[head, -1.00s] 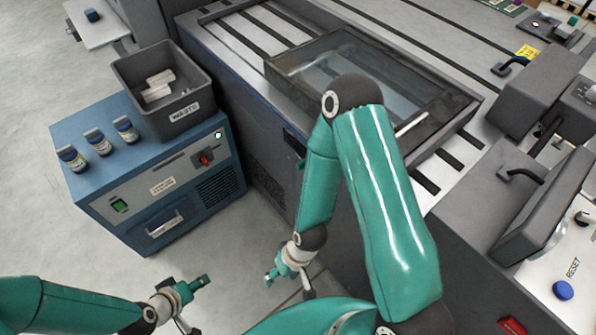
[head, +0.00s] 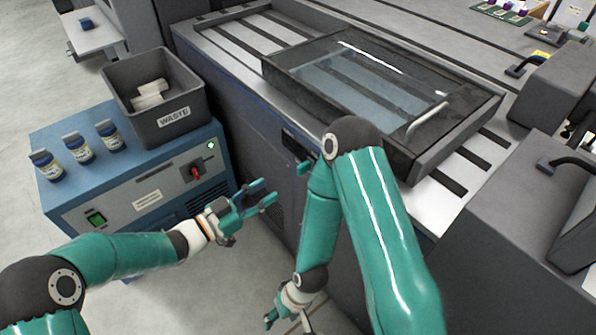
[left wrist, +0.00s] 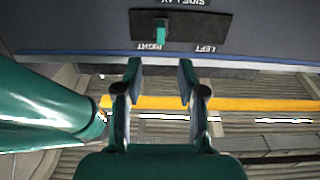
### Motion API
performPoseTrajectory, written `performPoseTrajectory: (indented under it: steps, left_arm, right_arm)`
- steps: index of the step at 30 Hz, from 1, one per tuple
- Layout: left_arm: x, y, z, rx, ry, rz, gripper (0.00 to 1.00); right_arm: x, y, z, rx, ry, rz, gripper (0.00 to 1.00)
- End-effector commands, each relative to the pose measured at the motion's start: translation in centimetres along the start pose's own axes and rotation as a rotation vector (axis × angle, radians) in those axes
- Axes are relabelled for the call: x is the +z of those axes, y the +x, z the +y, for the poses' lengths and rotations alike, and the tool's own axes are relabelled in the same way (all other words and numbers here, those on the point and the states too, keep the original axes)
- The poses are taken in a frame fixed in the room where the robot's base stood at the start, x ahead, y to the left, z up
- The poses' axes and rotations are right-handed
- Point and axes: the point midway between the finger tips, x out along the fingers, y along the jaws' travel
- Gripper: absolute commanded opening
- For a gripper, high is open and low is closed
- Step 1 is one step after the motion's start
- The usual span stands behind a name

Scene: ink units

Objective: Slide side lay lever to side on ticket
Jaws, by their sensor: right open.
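The side lay lever (left wrist: 161,30) is a small green knob in a dark slot plate (left wrist: 195,32) on the machine's side. The plate's labels appear upside down in the left wrist view, and the lever stands at the end marked RIGHT. My left gripper (head: 265,194) is open and empty, a short way from the plate. Its two fingers (left wrist: 160,72) show spread below the lever in the left wrist view. My right gripper (head: 288,319) is open and low at the bottom edge, away from the plate. No ticket is readable; a white sheet (head: 570,13) stands far right.
A blue cabinet (head: 125,185) with several small bottles and a grey WASTE bin (head: 178,118) stands left of the press. A glass-topped guard (head: 450,150) lies on the press bed. My right arm's links cover part of the press side.

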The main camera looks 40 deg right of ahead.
Motion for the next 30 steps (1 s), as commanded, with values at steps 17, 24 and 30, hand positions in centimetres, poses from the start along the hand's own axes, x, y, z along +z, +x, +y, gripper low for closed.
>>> performPoseTrajectory:
  steps: [17, 24, 30]
  left_arm:
    - [0.1, 11.0, 0.0, -0.002, 0.0, -0.001, 0.4]
    - [0.1, 12.1, -0.1, -0.003, -0.002, -0.001, 0.4]
    - [0.1, 12.0, -0.1, -0.004, -0.002, -0.001, 0.4]
  right_arm:
    - [0.0, 0.4, 0.1, 0.0, 0.0, 0.0, 0.64]
    - [0.0, 0.4, 0.1, 0.0, 0.0, 0.0, 0.64]
    - [0.0, 0.4, 0.1, 0.0, 0.0, 0.0, 0.64]
